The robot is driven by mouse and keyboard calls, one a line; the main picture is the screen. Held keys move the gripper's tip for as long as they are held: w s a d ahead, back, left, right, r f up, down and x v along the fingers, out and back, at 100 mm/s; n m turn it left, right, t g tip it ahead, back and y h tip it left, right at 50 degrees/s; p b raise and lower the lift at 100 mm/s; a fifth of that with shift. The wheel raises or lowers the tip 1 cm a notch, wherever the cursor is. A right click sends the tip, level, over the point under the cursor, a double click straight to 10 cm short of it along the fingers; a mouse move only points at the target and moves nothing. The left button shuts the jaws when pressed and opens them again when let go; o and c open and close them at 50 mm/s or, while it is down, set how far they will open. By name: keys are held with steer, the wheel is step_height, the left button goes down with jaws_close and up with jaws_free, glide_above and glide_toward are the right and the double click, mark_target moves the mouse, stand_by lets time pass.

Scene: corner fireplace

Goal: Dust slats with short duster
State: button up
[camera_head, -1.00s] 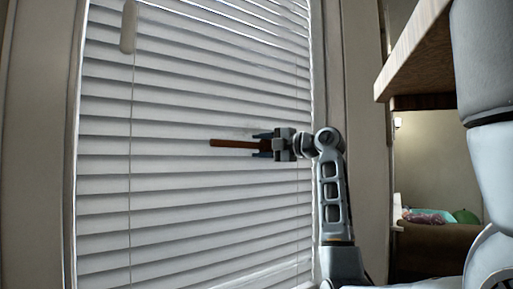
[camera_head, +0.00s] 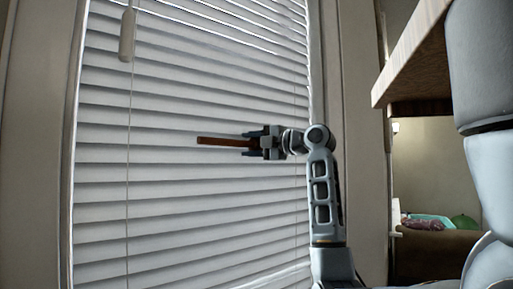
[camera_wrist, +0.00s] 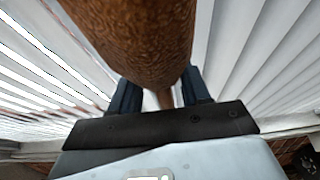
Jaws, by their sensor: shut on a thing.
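White horizontal blind slats (camera_head: 180,205) fill the window in the head view. My gripper (camera_head: 249,141) is in front of them at mid-height, near their right side. It is shut on a brown rod-like duster (camera_head: 218,141), which sticks out to the left, roughly level. In the wrist view the brown, grainy duster (camera_wrist: 140,35) fills the top middle, between my two dark fingers. The slats (camera_wrist: 50,70) show on both sides of it. A separate dusting head is not visible. I cannot tell whether the duster touches the slats.
A pull cord with a pale tassel (camera_head: 127,35) hangs at the blind's left. The window frame (camera_head: 360,190) stands right of the blind. A wooden shelf (camera_head: 420,65) juts in at the upper right. A brown sofa (camera_head: 437,255) is farther back.

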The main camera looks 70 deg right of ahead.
mark_target(205, 142)
steer(key=shift+w+a+b, duration=0.2)
steer(key=shift+w+a, duration=0.4)
steer(key=shift+a, duration=0.25)
steer(key=shift+w+a+b, duration=0.15)
steer(key=shift+w+a, duration=0.45)
steer(key=shift+a, duration=0.25)
steer(key=shift+w+a, duration=1.35)
steer(key=shift+a, duration=0.3)
steer(key=shift+w+a, duration=0.55)
steer(key=shift+a, duration=0.3)
steer(key=shift+w+a, duration=0.6)
steer(key=shift+a, duration=0.3)
steer(key=shift+w+a, duration=0.55)
steer(key=shift+a, duration=0.3)
steer(key=shift+w+a, duration=1.15)
steer(key=shift+a, duration=0.25)
steer(key=shift+s+a, duration=0.9)
steer(key=shift+s, duration=0.3)
steer(key=shift+s+a, duration=0.85)
steer(key=shift+s, duration=0.35)
steer(key=shift+s+a, duration=0.9)
steer(key=shift+s, duration=0.3)
